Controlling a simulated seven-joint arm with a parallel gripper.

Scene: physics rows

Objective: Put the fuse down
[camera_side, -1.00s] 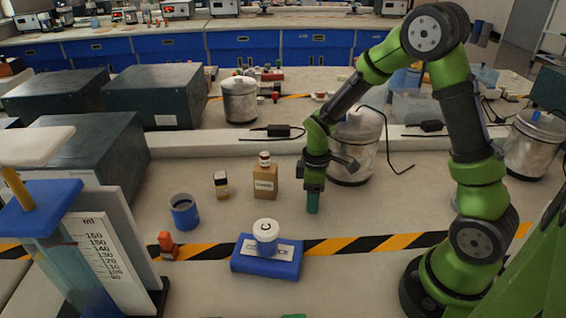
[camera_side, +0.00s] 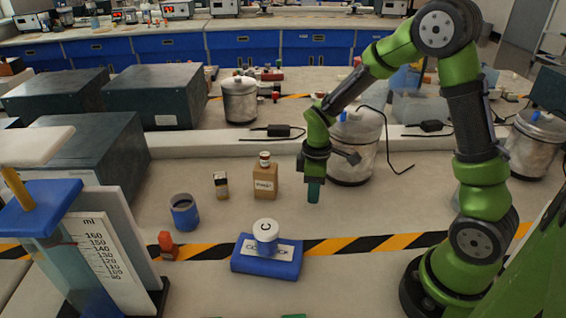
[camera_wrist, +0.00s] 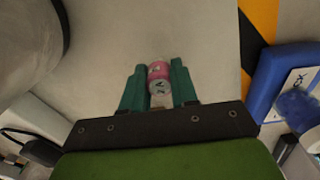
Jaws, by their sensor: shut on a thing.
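The fuse (camera_wrist: 158,75) appears to be a small pink and white cylinder with a dark mark on its end, seen in the wrist view. It sits between the two teal fingers of my gripper (camera_wrist: 157,88), which are shut on it. In the side view my gripper (camera_side: 314,192) points down over the bare bench, in front of a metal canister and right of a brown box. The fuse is hidden there by the fingers. I cannot tell how far its lower end is from the bench.
The metal canister (camera_side: 352,160) is close behind. Bench around the gripper is clear.

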